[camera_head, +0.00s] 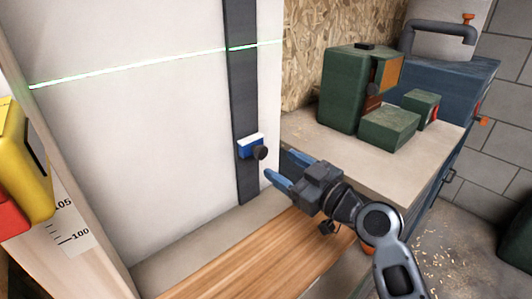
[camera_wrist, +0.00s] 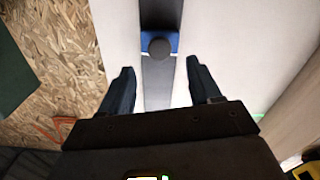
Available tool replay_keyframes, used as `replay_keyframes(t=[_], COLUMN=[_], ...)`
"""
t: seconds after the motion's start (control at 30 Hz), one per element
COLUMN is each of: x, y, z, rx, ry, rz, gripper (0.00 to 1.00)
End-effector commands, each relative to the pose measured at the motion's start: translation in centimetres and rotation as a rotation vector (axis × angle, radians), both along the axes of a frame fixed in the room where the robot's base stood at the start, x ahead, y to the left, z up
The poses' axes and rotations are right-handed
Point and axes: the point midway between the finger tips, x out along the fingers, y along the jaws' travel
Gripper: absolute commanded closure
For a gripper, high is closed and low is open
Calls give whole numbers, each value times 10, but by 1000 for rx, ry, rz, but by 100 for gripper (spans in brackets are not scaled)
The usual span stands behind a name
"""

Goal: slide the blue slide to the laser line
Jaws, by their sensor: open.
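The blue slide (camera_head: 249,145) with a black round knob sits low on a dark vertical rail (camera_head: 243,80) on a white panel. The green laser line (camera_head: 150,66) crosses the panel and the rail well above the slide. My gripper (camera_head: 274,170) is just right of and below the slide in the head view, apart from it. In the wrist view my gripper (camera_wrist: 160,85) is open and empty, its two fingers spread either side of the rail. The slide's knob (camera_wrist: 159,48) lies ahead of and between the fingertips, with blue (camera_wrist: 174,40) showing beside it.
Green tool cases (camera_head: 355,95) stand on a bench at the right, by a chipboard wall (camera_head: 300,50) and a blue cabinet (camera_head: 450,75). A wooden board (camera_head: 260,255) lies below the panel. A yellow device (camera_head: 22,155) stands at the left edge.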

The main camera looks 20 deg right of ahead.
Motion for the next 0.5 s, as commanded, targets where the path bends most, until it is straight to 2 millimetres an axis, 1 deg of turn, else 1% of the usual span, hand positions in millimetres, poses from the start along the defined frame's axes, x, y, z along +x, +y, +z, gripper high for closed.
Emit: replay_keyframes(t=[0.1, 0.3, 0.4, 0.5], x=[19, 45, 54, 58], y=[6, 15, 18, 19], z=[3, 2, 1, 0], rx=[0, 1, 1, 1], ry=[-1, -1, -1, 0], rz=[0, 0, -1, -1], gripper=[37, 37, 37, 37])
